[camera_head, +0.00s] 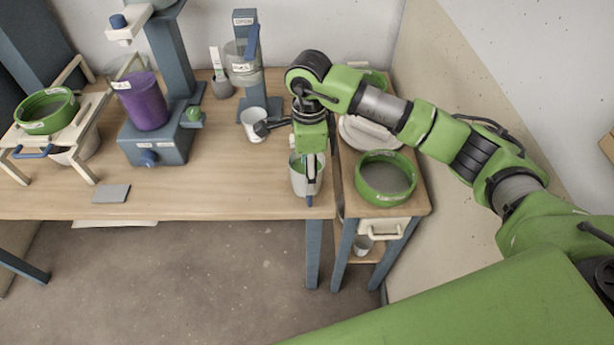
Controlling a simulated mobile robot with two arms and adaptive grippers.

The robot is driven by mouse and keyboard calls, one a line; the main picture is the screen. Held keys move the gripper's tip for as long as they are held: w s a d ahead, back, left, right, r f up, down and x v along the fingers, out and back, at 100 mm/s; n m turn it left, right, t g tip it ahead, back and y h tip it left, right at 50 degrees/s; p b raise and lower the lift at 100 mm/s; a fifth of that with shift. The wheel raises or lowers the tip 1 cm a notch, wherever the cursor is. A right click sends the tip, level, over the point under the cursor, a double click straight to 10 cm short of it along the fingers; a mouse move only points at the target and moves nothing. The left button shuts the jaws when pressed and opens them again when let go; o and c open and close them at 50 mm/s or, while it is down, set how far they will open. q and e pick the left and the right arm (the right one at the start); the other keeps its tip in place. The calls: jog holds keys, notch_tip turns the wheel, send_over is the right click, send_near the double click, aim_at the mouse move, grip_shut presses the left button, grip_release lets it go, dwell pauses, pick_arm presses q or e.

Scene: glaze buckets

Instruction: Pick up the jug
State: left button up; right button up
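A white jug-like vessel (298,184) with green inside stands near the front right edge of the long table. My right gripper (311,178) points down at it, its fingers overlapping the vessel's near side and a narrow blue part there. I cannot tell whether the fingers grip it or only stand in front of it. A smaller white cup (251,120) stands behind and to the left, with a dark part at its right side. My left gripper is not in view.
A purple bucket (146,103) sits on a blue machine (160,147). A green sieve ring (47,112) rests on a white stand at left. Another green ring (385,178) lies on the right side table (408,205). A grey slab (111,194) lies near the front edge. The table's middle is clear.

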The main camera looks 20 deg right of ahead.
notch_tip(320, 180, down, 4)
jog(key=shift+f+p, duration=0.2)
jog(key=shift+p, duration=0.15)
jog(key=f, duration=0.1)
jog(key=f+p, duration=0.2)
jog(key=f, duration=0.1)
jog(key=shift+s, duration=0.3)
jog(key=shift+w+f, duration=0.1)
jog(key=shift+f, duration=0.5)
grip_shut()
